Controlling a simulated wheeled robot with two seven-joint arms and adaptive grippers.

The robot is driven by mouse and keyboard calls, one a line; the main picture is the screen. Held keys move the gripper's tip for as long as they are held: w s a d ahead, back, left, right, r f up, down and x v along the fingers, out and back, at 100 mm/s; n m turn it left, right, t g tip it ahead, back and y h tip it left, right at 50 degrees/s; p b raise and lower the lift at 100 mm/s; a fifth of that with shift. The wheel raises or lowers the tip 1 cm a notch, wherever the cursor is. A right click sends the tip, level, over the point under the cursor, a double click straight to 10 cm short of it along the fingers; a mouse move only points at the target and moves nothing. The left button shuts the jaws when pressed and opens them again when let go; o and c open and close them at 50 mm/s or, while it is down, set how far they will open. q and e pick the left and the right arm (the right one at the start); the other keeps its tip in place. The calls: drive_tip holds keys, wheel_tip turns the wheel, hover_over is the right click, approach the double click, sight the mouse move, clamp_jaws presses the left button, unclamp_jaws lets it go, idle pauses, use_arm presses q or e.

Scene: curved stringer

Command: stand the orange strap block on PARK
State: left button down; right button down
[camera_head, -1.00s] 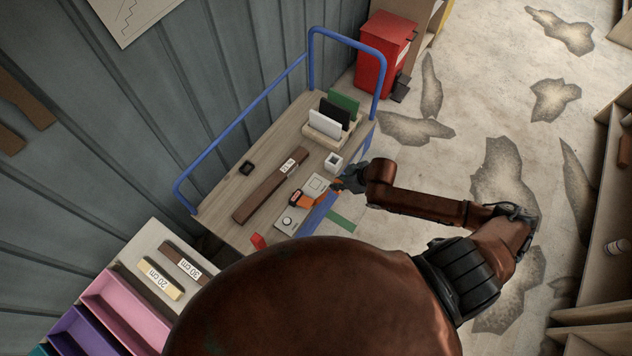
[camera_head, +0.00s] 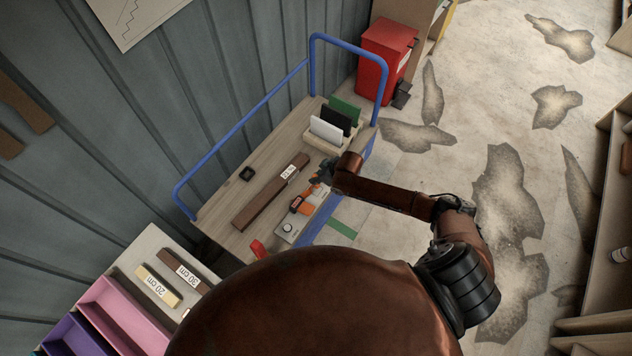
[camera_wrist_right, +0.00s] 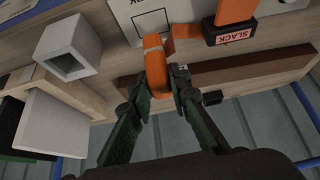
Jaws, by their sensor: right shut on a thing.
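The orange strap block (camera_wrist_right: 154,58) is between the fingers of my right gripper (camera_wrist_right: 162,88) in the right wrist view. The gripper is shut on it. An orange strap piece (camera_wrist_right: 186,32) runs beside it toward an orange and black unit labelled SLACK (camera_wrist_right: 232,32). The outlined PARK square (camera_wrist_right: 150,22) is on the pale plate, just beyond the block in this view; its lettering is partly hidden. In the head view my right gripper (camera_head: 325,174) is over the cart near the plate (camera_head: 287,232), and the orange unit (camera_head: 301,204) sits on that plate. My left gripper is not in view.
A hollow pale square block (camera_wrist_right: 68,46) stands near the gripper. A long brown bar (camera_head: 262,203) lies on the cart. A rack with white, black and green panels (camera_head: 328,131) stands at the cart's far end. Blue rails (camera_head: 245,120) edge the cart.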

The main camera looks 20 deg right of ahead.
wheel_tip(320, 180, down, 3)
drive_tip(key=shift+w+f, duration=0.1)
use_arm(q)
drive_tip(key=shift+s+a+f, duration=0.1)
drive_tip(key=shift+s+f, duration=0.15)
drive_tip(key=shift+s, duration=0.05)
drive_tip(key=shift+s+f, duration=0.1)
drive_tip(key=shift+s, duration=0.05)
use_arm(e)
drive_tip(key=shift+f, duration=0.1)
drive_tip(key=c, duration=1.8)
unclamp_jaws()
